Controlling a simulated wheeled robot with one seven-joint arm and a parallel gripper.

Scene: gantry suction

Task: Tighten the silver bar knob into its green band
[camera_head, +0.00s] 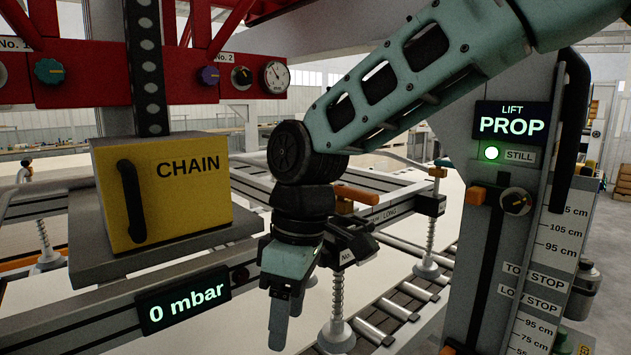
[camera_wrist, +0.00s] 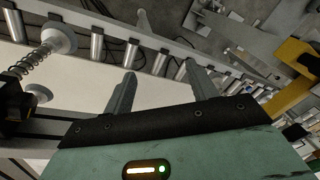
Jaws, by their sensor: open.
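My gripper (camera_head: 278,310) hangs pointing down in front of the suction frame in the head view. In the wrist view its two fingers (camera_wrist: 161,72) stand apart with nothing between them. A small dark knob with a pale bar (camera_head: 241,77) sits on the red beam by the No. 2 label. Another dark round knob with a light bar (camera_head: 515,201) is on the lift column at the right. I cannot tell which of these is the silver bar knob. No green band can be made out at either. My gripper is apart from both.
A yellow CHAIN box (camera_head: 165,190) hangs at left. A teal knob (camera_head: 48,71), a purple knob (camera_head: 209,75) and a round gauge (camera_head: 276,77) are on the red beam. A display (camera_head: 183,302) reads 0 mbar. The lift display (camera_head: 511,122) reads PROP. Rollers (camera_head: 400,305) lie below.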

